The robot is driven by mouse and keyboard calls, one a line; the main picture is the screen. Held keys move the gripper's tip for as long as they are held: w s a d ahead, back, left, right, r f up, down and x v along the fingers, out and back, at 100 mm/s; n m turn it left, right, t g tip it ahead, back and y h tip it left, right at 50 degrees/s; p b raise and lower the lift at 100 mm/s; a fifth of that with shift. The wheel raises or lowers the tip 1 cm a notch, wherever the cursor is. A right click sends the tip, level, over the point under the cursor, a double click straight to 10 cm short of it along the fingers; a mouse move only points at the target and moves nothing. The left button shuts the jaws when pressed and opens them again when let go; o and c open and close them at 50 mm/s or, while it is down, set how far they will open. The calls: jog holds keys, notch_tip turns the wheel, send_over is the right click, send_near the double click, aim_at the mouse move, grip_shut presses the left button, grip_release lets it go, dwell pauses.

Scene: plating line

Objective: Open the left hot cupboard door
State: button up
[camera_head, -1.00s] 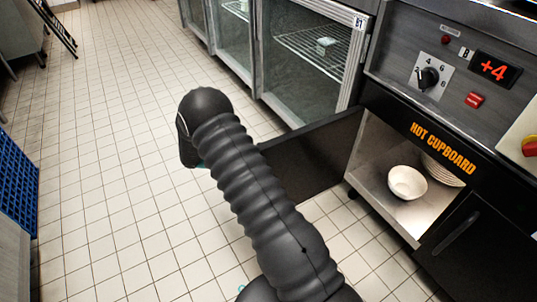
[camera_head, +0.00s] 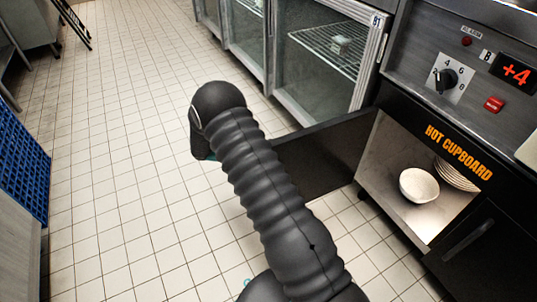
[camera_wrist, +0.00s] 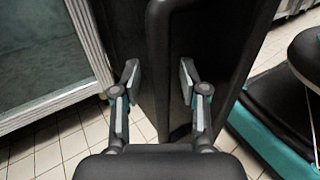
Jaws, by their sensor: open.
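The left hot cupboard door (camera_head: 325,155) is black and stands swung wide open, out from the cupboard's left side in the head view. My arm hides part of it. In the wrist view the door (camera_wrist: 222,60) is close in front, with its dark upright bar handle (camera_wrist: 158,75) in the middle. My gripper (camera_wrist: 160,82) is open, one finger on each side of the handle, with a gap showing on both sides. In the head view my gripper is mostly hidden behind my arm. The hot cupboard (camera_head: 400,232) shows its lit inside.
A white bowl (camera_head: 419,185) and stacked plates (camera_head: 457,173) stand in the cupboard. The right door (camera_head: 480,250) is shut. Glass-fronted fridges (camera_head: 318,65) stand behind the open door. A blue crate (camera_head: 22,165) is at the left edge. The tiled floor (camera_head: 120,150) between is clear.

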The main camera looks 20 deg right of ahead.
jog(key=v, duration=0.7)
jog(key=shift+a, duration=0.25)
jog(key=shift+w, duration=0.15)
jog(key=w+d+r+t+y, duration=0.3)
jog(key=d+r+t, duration=0.3)
jog(key=d+r, duration=0.1)
jog(key=s+d+r+m+t+y, duration=0.1)
jog(key=s+d+r+m+y, duration=0.15)
jog(key=s+r, duration=0.35)
jog(key=s+a+r+m+t+y+p, duration=0.1)
jog(key=s+a+r+m+t+y, duration=0.1)
jog(key=s, duration=0.6)
jog(key=s+a+r+m+t+y+p, duration=0.1)
jog(key=s+a+r+m+t+y, duration=0.1)
jog(key=s+r+m+y, duration=0.3)
jog(key=s+a+r+m+t+y+p, duration=0.1)
jog(key=s+a+r+m+t+y, duration=0.1)
jog(key=s+r, duration=0.5)
jog(key=s+a+m+y, duration=0.1)
jog(key=s+a, duration=0.1)
jog(key=s, duration=0.4)
jog(key=shift+a+y, duration=0.35)
jog(key=shift+r, duration=0.15)
